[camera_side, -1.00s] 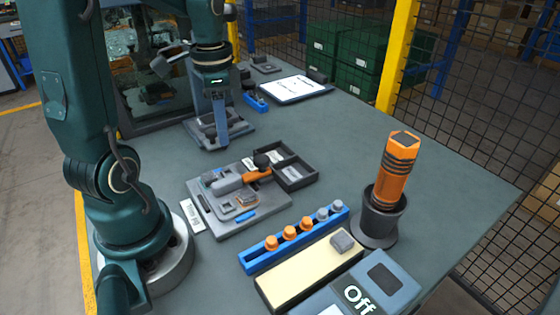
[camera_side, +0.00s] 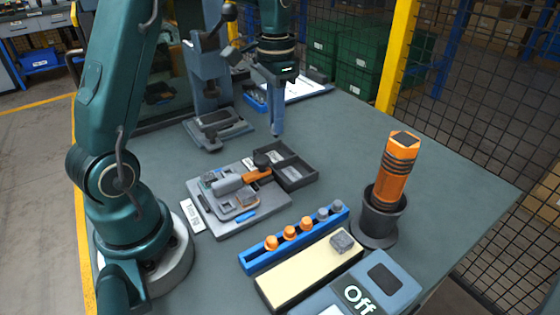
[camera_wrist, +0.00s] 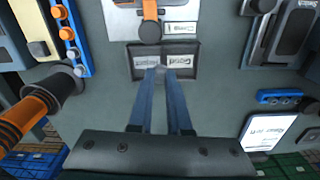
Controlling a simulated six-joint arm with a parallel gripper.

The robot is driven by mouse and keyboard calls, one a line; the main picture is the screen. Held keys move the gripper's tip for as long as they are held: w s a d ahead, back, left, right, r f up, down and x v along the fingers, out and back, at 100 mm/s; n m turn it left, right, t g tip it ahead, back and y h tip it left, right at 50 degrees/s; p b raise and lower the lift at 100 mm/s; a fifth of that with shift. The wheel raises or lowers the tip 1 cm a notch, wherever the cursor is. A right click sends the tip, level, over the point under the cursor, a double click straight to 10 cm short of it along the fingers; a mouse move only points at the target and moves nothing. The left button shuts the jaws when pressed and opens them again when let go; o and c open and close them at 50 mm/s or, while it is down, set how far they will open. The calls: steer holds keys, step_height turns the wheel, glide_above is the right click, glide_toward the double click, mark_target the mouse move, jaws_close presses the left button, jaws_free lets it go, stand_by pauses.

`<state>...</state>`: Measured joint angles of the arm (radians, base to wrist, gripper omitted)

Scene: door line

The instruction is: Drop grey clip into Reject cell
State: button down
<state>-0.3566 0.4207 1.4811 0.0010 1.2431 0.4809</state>
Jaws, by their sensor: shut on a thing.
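My gripper (camera_side: 277,132) hangs above the table behind the black two-cell tray (camera_side: 313,180) in the side view. In the wrist view, its two long blue fingers (camera_wrist: 160,72) converge in front of the tray (camera_wrist: 197,62). They are shut on a small grey piece, the grey clip (camera_wrist: 160,68), which is barely visible between the tips. The fingertips overlap the tray's near edge in that view; their height above it is hard to tell. One tray cell has a label reading Good (camera_wrist: 180,60); the other cell's label (camera_wrist: 147,60) is too small to read surely.
A grey fixture plate (camera_side: 240,225) with an orange-handled clamp (camera_side: 258,175) adjoins the tray. A grey press base (camera_side: 215,130) stands behind it. A blue peg rail (camera_side: 262,262), a cream block (camera_side: 290,280) and an orange tool in a dark holder (camera_side: 385,205) stand nearer.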

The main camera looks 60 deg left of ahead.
mark_target(299, 158)
steer(key=shift+m, duration=0.8)
steer(key=shift+w+d+f, duration=0.4)
steer(key=shift+d+f, duration=0.4)
steer(key=shift+f, duration=0.6)
steer(key=shift+w+d+f, duration=0.45)
steer(key=shift+d+f, duration=0.3)
steer(key=shift+f, duration=0.6)
steer(key=shift+w+d+f, duration=0.4)
steer(key=shift+d+f, duration=0.4)
steer(key=shift+f, duration=0.6)
steer(key=c, duration=0.8)
jaws_free()
steer(key=shift+r, duration=2.55)
